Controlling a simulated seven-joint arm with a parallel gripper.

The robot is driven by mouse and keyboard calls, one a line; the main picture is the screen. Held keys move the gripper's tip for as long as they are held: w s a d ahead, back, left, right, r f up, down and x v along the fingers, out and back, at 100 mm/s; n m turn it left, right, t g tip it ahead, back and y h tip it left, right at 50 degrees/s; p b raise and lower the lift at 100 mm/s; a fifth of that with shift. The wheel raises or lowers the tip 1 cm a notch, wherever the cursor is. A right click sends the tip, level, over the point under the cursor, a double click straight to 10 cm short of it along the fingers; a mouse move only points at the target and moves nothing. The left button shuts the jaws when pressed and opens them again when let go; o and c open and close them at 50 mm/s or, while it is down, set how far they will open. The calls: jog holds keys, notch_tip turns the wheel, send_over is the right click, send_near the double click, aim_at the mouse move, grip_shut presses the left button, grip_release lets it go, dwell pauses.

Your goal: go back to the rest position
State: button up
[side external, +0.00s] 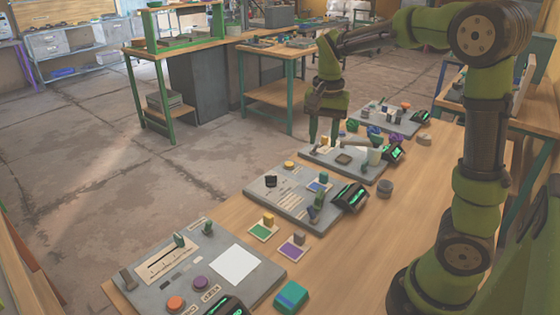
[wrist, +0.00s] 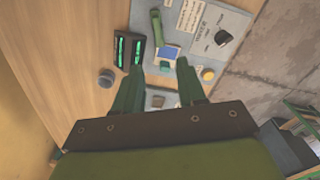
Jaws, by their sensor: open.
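My gripper (side external: 324,138) hangs pointing down over the third grey panel (side external: 322,160) on the bench, and I see nothing between its fingers. In the wrist view the two green fingers (wrist: 160,67) stand apart.
A black box with green displays (side external: 350,196) stands beside the second panel. A dark round knob (side external: 385,187) sits on the wood nearby. The nearest panel (side external: 150,285) carries a white sheet (side external: 234,264). A teal block (side external: 291,296) lies on the bench. A far panel (side external: 375,108) holds several small items.

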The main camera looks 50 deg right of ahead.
jog(key=s+a+r+n+t+y, duration=0.2)
jog(key=s+a+n+t, duration=0.5)
jog(key=a, duration=0.8)
jog(key=s+r+n, duration=0.1)
jog(key=s+n, duration=0.1)
jog(key=s, duration=0.2)
jog(key=shift+r, duration=0.2)
jog(key=shift+s, duration=0.1)
